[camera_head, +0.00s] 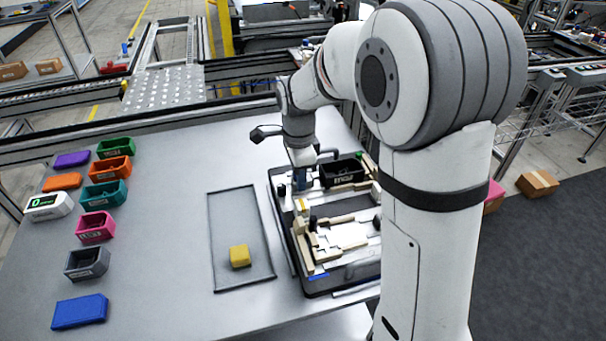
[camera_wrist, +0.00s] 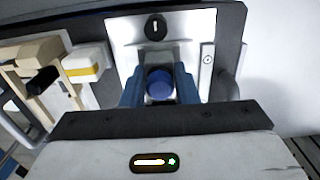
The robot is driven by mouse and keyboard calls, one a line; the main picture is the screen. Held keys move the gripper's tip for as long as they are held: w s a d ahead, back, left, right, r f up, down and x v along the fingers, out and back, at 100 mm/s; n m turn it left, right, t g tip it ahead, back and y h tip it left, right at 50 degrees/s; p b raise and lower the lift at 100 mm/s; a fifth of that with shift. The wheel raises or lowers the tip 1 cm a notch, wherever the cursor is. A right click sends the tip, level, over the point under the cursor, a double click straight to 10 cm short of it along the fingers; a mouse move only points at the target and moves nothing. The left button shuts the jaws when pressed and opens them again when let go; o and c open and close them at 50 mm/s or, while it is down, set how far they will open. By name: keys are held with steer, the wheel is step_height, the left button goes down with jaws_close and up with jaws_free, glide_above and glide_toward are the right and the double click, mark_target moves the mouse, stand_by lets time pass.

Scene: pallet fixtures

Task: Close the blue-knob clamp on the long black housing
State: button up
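The blue knob (camera_wrist: 159,85) of the clamp sits between the two blue fingers of my gripper (camera_wrist: 159,90) in the wrist view. The fingers flank it closely; whether they touch it I cannot tell. In the head view my gripper (camera_head: 301,180) points down at the pallet fixture's upper left corner. The long black housing (camera_head: 342,171) lies just right of it on the fixture. The housing is not clearly visible in the wrist view. The clamp's arm is hidden, so its position cannot be told.
The black-rimmed pallet (camera_head: 290,262) also carries cream blocks (camera_head: 340,236) and a yellow-marked part (camera_wrist: 85,64). A black round knob (camera_wrist: 155,27) stands near the blue one. A shallow tray (camera_head: 226,215) with a yellow block (camera_head: 239,255) lies left. Coloured bins (camera_head: 94,227) stand farther left.

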mark_target(310, 176)
steer(key=c, duration=0.4)
steer(key=shift+o, duration=0.2)
steer(key=shift+d, duration=0.15)
steer(key=shift+w+d, duration=0.25)
steer(key=shift+d, duration=0.95)
steer(key=o, duration=0.8)
steer(key=shift+c, duration=0.2)
steer(key=shift+r+p, duration=3.15)
steer(key=shift+r, duration=0.9)
